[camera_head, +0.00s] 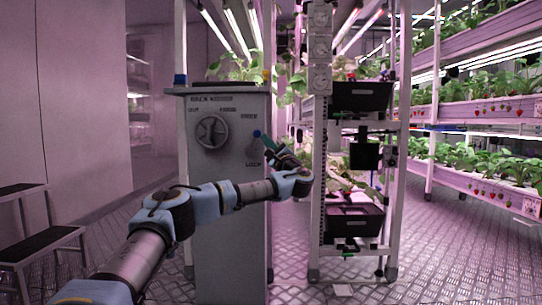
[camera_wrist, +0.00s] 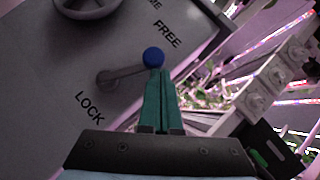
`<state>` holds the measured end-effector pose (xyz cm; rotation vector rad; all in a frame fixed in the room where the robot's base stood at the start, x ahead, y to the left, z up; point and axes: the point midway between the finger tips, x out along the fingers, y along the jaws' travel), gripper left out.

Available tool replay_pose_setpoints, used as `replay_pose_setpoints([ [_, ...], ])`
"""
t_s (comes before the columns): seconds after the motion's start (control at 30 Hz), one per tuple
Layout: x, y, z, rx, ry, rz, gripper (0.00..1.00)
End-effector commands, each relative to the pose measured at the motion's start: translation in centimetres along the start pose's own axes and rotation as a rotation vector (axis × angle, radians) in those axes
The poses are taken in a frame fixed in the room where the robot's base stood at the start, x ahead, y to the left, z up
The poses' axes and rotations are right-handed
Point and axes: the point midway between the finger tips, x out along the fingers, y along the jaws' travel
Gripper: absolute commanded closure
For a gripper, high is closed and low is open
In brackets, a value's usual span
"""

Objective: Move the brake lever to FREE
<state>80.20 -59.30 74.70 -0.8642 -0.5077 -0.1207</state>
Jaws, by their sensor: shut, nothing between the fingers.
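The brake lever shows in the wrist view as a grey arm with a round blue knob (camera_wrist: 153,57), pivoting on a round hub (camera_wrist: 107,82) on the grey panel. It points out between the printed words FREE (camera_wrist: 167,34) and LOCK (camera_wrist: 90,108). The blue knob also shows in the head view (camera_head: 257,134). My gripper (camera_wrist: 158,75) has its green fingers shut together and empty. Their tips are at the knob's lower edge in the wrist view; I cannot tell whether they touch it. In the head view my gripper (camera_head: 262,143) reaches the panel's right side.
The grey cabinet (camera_head: 230,220) also carries a large round dial (camera_head: 212,132) left of the lever. A rack post (camera_head: 318,180) and black bins (camera_head: 360,97) stand close on the right. A step stool (camera_head: 40,240) stands at the left. Open floor (camera_head: 440,270) lies at the right.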

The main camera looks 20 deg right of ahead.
Motion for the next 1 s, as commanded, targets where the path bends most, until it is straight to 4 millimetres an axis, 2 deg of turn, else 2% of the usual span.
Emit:
replay_pose_setpoints([
  [0.5,1.8,0.2,2.1,-0.028,-0.001,0.023,1.00],
  [1.0,2.3,0.2,2.6,-0.027,0.000,0.023,1.00],
])
